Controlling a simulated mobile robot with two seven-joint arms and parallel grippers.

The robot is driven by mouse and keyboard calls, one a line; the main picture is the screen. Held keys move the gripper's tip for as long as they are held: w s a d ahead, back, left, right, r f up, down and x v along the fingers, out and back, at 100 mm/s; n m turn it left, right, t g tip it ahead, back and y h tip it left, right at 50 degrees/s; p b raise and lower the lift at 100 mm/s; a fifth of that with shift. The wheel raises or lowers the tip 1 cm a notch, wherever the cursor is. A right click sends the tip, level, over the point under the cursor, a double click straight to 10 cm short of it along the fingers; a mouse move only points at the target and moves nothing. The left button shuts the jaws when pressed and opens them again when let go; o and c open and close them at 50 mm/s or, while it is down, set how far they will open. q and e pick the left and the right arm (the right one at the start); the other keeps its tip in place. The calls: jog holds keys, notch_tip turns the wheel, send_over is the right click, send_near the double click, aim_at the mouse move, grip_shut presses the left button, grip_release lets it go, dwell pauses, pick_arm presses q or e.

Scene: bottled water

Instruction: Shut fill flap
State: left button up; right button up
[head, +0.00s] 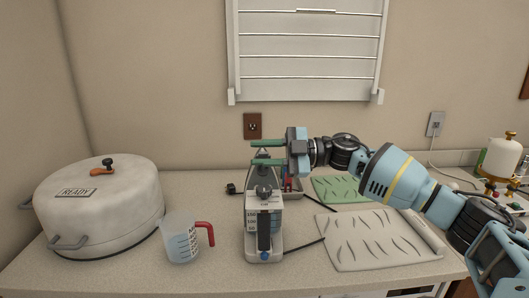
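A small white and grey appliance (264,221) with a dark front strip stands upright on the counter, near the middle. A grey part (263,178) rises from its top toward the gripper; it may be the raised fill flap, but I cannot tell for sure. My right gripper (262,153) reaches in from the right, above the appliance. Its two green fingers point left, one above the other, with a gap between them. The tip of the grey part shows near this gap; I cannot tell whether it touches a finger. My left gripper is not in view.
A big white lidded pot (98,214) and a measuring cup (182,240) with a red handle stand left of the appliance. A patterned white board (375,238) and a green mat (340,189) lie right. A wall rack (308,48) hangs above.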

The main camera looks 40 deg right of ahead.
grip_shut()
